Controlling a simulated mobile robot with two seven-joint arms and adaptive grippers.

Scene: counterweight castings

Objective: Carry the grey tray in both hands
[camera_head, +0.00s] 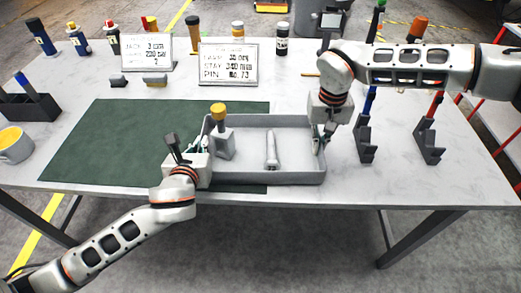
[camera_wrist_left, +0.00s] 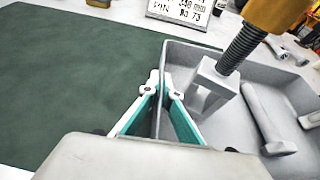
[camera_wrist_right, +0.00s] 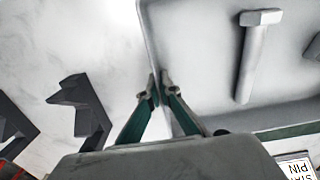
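The grey tray (camera_head: 296,178) sits on the table, its left part over the green mat. In it stand a grey block with a screw and yellow knob (camera_head: 224,144) and, lying down, a grey bolt-shaped casting (camera_head: 271,152). My left gripper (camera_wrist_left: 161,80) has its fingers on either side of the tray's left wall and appears closed on it. My right gripper (camera_wrist_right: 160,80) has its fingertips together on the tray's right wall. In the head view, the gripper bodies hide parts of both end walls.
Dark stands with a blue tool (camera_head: 366,140) and a red tool (camera_head: 430,140) stand right of the tray. Two sign cards (camera_head: 229,65), bottles and small dark blocks are behind. A mug (camera_head: 14,146) is far left. The green mat (camera_head: 110,145) is clear on its left.

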